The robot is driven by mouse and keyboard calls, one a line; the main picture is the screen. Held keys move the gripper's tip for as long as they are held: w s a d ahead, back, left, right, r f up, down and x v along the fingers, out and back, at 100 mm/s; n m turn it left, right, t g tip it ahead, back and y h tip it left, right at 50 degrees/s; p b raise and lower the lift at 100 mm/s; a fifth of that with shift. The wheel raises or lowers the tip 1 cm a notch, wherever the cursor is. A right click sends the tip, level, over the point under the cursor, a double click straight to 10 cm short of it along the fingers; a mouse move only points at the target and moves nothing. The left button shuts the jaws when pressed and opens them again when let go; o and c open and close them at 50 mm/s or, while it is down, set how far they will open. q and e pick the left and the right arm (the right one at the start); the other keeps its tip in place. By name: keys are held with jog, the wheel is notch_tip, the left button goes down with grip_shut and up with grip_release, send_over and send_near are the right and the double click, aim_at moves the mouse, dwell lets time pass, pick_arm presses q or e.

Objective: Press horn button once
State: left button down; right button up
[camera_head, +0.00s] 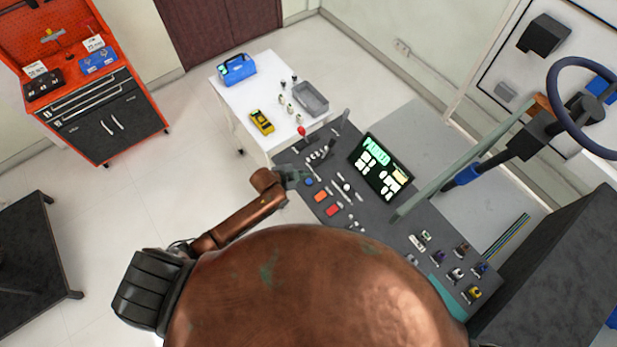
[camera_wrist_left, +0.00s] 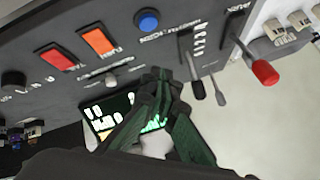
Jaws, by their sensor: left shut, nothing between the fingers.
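The dark control panel (camera_head: 400,218) carries a round blue button (camera_head: 308,182), an orange rectangular button (camera_head: 320,197) and a red rectangular button (camera_head: 333,210). The wrist view shows the blue button (camera_wrist_left: 148,20), the orange button (camera_wrist_left: 99,41) and the red button (camera_wrist_left: 55,58) close up. The labels beside them are too small or blurred for me to tell surely which one is the horn. My left gripper (camera_head: 292,178) is shut and empty at the panel's left edge. In the wrist view its fingertips (camera_wrist_left: 158,78) show just below the blue button. My right gripper is out of view.
A lit screen (camera_head: 381,166) stands on the panel. A red-knobbed lever (camera_head: 302,131) and several smaller levers stand near the panel's far left corner. A white table (camera_head: 232,103) with small items adjoins it. A steering wheel (camera_head: 557,88) is at the right.

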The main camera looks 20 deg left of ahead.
pick_arm(q)
jog(key=shift+w+d+r+m, duration=0.2)
jog(key=shift+w+r+m, duration=0.15)
jog(key=shift+w, duration=0.2)
jog(key=shift+w+d+r+m, duration=0.15)
jog(key=shift+w+r+m, duration=0.1)
jog(key=shift+w+r, duration=0.25)
jog(key=shift+w+f, duration=0.1)
jog(key=shift+f, duration=0.05)
jog(key=b, duration=0.7)
send_over(308, 182)
notch_tip(308, 182, down, 7)
jog(key=shift+f, duration=0.15)
jog(key=shift+f+b, duration=0.35)
jog(key=shift+f, duration=0.3)
jog(key=shift+f, duration=0.1)
